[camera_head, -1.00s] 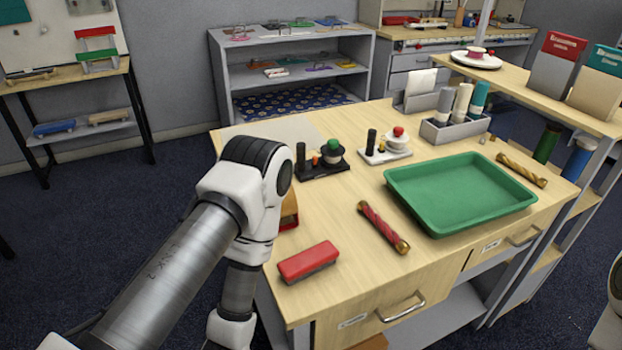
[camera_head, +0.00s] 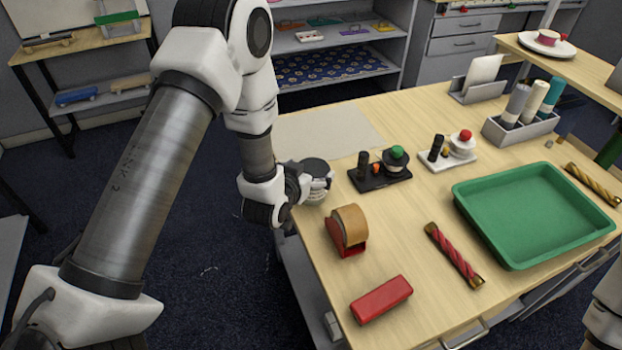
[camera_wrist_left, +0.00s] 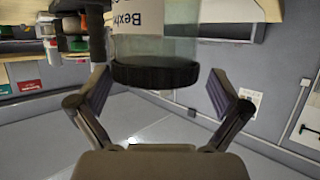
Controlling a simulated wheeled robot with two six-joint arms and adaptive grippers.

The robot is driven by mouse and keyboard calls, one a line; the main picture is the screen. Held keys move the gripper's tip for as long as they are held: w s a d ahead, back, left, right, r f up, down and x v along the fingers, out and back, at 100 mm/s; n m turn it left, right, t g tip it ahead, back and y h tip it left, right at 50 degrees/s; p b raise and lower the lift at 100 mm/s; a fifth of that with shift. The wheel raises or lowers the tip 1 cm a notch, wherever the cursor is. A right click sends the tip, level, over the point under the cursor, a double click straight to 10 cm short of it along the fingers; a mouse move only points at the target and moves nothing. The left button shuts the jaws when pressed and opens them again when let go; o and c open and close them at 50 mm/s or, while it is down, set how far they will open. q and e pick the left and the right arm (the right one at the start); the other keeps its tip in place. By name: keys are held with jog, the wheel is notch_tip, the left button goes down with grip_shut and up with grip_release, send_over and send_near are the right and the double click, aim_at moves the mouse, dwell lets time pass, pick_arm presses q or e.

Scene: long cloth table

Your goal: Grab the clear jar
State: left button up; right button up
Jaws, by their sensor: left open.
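The clear jar (camera_head: 316,193) stands upright at the table's left edge, with a dark lid and a white label. In the left wrist view the jar (camera_wrist_left: 180,43) appears upside down, its black lid towards the middle of the picture. My left gripper (camera_head: 300,187) is beside the jar, partly hidden by my own wrist. In the wrist view my left gripper (camera_wrist_left: 158,88) is open, with one finger on each side of the lid area and visible gaps between. My right gripper is not in view; only a bit of that arm shows at the right edge.
A tape dispenser (camera_head: 346,232), a red eraser-like block (camera_head: 381,299) and a black stand (camera_head: 380,180) are near the jar. A red twisted roll (camera_head: 454,254) and a green tray (camera_head: 535,257) are farther right. A bare pale mat (camera_head: 335,133) lies behind the jar.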

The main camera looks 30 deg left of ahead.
pick_arm(q)
jog(key=shift+x, duration=0.8)
jog(key=shift+w+d+f, duration=0.1)
jog(key=shift+d+f, duration=0.05)
jog(key=shift+f, duration=0.05)
jog(key=shift+d+r, duration=0.1)
jog(key=shift+d, duration=0.05)
jog(key=shift+s+r, duration=0.15)
jog(key=shift+s, duration=0.1)
jog(key=c, duration=0.5)
jog(key=shift+s, duration=0.15)
jog(key=c, duration=0.8)
